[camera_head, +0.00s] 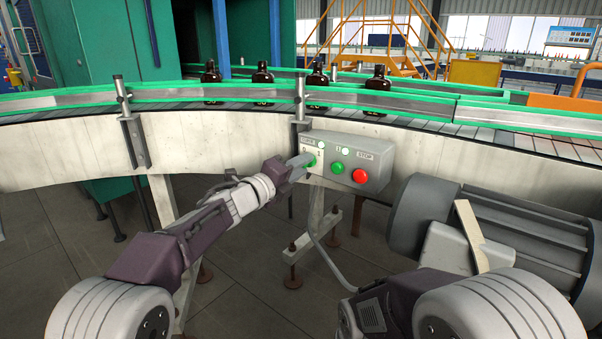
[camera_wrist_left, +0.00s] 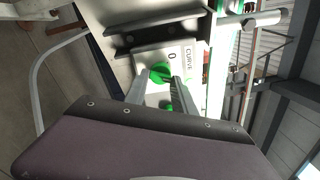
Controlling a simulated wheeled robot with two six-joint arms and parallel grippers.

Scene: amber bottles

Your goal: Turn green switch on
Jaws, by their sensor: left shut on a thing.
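A grey control box (camera_head: 382,165) is mounted on the side of the conveyor. The green rotary switch (camera_head: 311,163) is on a light plate at its left end, mostly covered by my left gripper (camera_head: 308,161). In the left wrist view the green switch (camera_wrist_left: 160,72) sits on a plate marked "0" and "CURVE". The fingers of my left gripper (camera_wrist_left: 158,88) are on either side of the knob and shut on it. Its exact turn angle is hard to read. My right gripper is not in view; only part of that arm shows at lower right.
The box also has a green button (camera_head: 338,168), a red stop button (camera_head: 359,175) and lit lamps (camera_head: 346,151). Amber bottles (camera_head: 263,76) stand on the conveyor (camera_head: 430,120) behind green-edged rails. A grey motor (camera_head: 480,230) juts out at right. Stand legs are below the box.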

